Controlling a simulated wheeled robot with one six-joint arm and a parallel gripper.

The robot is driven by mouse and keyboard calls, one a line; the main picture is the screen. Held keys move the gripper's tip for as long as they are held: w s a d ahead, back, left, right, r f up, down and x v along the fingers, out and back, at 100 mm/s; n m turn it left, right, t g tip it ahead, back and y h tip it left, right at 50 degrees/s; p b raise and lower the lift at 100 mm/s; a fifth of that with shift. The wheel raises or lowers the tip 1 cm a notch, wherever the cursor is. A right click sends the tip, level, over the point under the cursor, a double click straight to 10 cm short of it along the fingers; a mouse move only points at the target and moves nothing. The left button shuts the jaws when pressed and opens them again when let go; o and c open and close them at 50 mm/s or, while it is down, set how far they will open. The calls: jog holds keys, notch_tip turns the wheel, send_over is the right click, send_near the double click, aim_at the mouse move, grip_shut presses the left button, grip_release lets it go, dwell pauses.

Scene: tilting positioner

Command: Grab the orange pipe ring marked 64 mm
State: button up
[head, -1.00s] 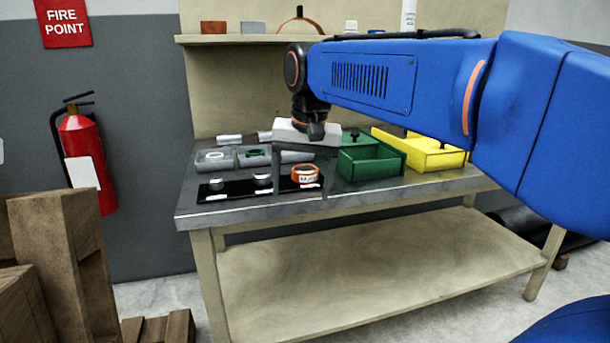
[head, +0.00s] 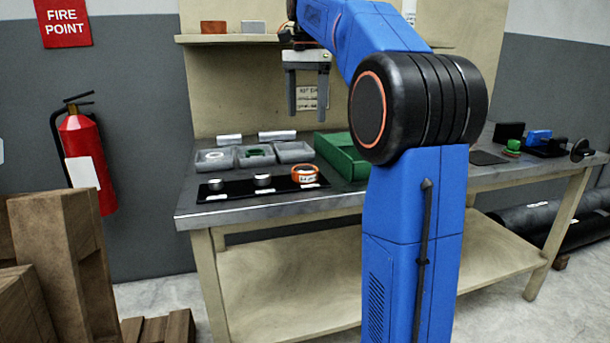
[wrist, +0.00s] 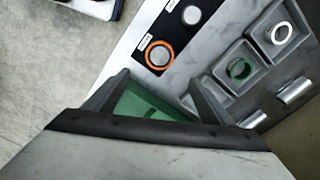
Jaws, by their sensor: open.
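In the wrist view the ring (wrist: 171,49) lies beyond my gripper's fingers, seen from above. My gripper (head: 308,112) is raised above the bench, fingers pointing down, open and empty. In the wrist view my gripper (wrist: 160,85) has its two fingers spread, with a green bin (wrist: 150,104) below and between them.
Two metal pieces (head: 263,180) (head: 216,184) stand left of the ring on the strip. Grey trays (head: 293,152) are behind, one holding a green ring (head: 257,151). A green bin (head: 340,154) stands to the right, partly behind my arm.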

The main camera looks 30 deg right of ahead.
send_over(305, 168)
notch_tip(305, 168, down, 12)
jog(key=shift+d+r, duration=0.1)
jog(key=shift+d, duration=0.05)
jog(key=shift+s+a+f, duration=0.1)
jog(key=shift+a+f, duration=0.05)
jog(key=shift+f, duration=1.15)
jog(key=shift+a+f, duration=0.15)
jog(key=shift+f, duration=1.1)
jog(key=c, duration=1.4)
jog(key=shift+r, duration=0.1)
